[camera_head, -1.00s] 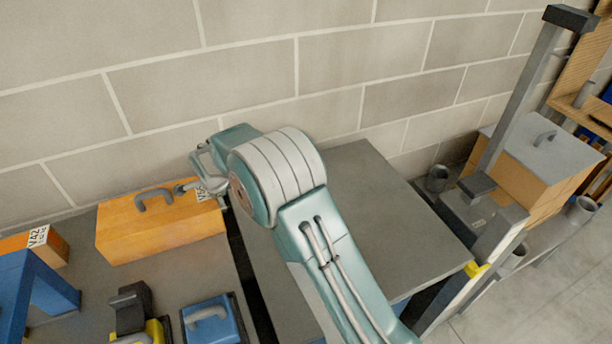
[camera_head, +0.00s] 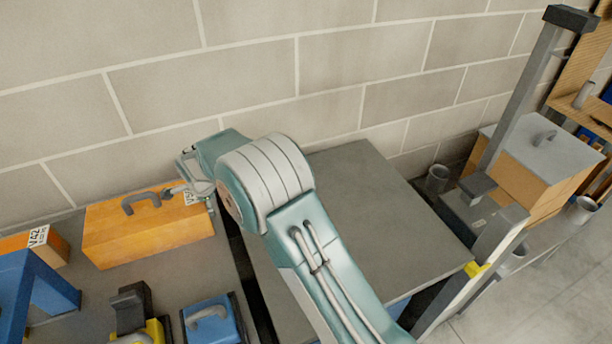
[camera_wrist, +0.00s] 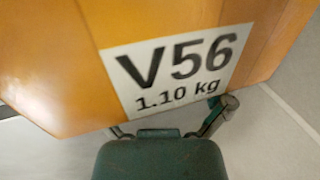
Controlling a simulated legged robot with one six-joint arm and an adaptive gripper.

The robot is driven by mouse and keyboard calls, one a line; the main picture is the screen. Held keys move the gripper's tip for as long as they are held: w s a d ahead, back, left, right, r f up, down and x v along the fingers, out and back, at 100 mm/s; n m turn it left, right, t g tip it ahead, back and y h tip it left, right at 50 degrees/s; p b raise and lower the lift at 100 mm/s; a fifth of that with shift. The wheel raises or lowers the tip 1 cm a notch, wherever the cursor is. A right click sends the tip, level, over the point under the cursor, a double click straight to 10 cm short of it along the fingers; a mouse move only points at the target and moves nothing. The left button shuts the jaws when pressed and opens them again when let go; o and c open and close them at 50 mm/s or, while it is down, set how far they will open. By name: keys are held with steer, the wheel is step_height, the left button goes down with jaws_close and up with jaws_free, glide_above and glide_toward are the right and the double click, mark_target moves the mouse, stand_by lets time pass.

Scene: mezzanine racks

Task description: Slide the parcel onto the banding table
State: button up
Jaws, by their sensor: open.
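The parcel is an orange box (camera_head: 150,235) with a dark handle on top. It lies on the left grey tabletop (camera_head: 95,288), close to the wall. Its white label, V56 1.10 kg, fills much of the wrist view (camera_wrist: 175,72). My gripper (camera_head: 180,188) is open at the parcel's right end and seems to touch it, without the box between its fingers. A second grey tabletop (camera_head: 365,195) lies to the right, under my arm, past a dark gap. I cannot tell which tabletop is the banding table.
A smaller orange box (camera_head: 45,245), a blue stand (camera_head: 40,295), a black-and-yellow tool (camera_head: 130,312) and a blue block with a handle (camera_head: 210,322) share the left tabletop. A grey post (camera_head: 520,100) stands at the right. The right tabletop's visible surface is bare.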

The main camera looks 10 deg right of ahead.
steer(key=shift+s+a, duration=0.25)
steer(key=shift+a, duration=1)
stand_by(1.2)
steer(key=shift+w+d+r, duration=0.1)
steer(key=shift+w+d, duration=0.05)
steer(key=shift+d, duration=0.65)
steer(key=shift+w+d, duration=0.15)
steer(key=shift+d, duration=0.6)
step_height(320, 180, up, 13)
stand_by(0.4)
